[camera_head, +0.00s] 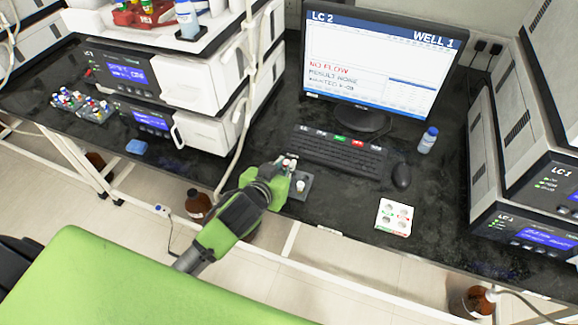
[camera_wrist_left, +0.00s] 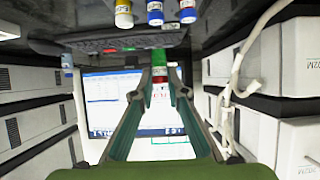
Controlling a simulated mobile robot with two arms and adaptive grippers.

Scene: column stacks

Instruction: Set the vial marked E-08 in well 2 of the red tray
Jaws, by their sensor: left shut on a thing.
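My left gripper (camera_head: 285,167) is over the front part of the bench, shut on a small vial. In the left wrist view the fingertips (camera_wrist_left: 160,76) close on this vial (camera_wrist_left: 160,58), which shows green and red bands; I cannot read its mark. In the head view my gripper hides most of it. A small dark holder (camera_head: 304,190) with a white-topped vial is beside the gripper. A red tray (camera_head: 143,15) with colored vials stands on the upper left stack, cut off by the picture edge. My right gripper is not in view.
A white four-well block (camera_head: 395,217) with red and green marks lies on the bench at right. Keyboard (camera_head: 338,157), mouse (camera_head: 401,176), monitor (camera_head: 380,65) and blue-capped bottle (camera_head: 428,140) stand behind.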

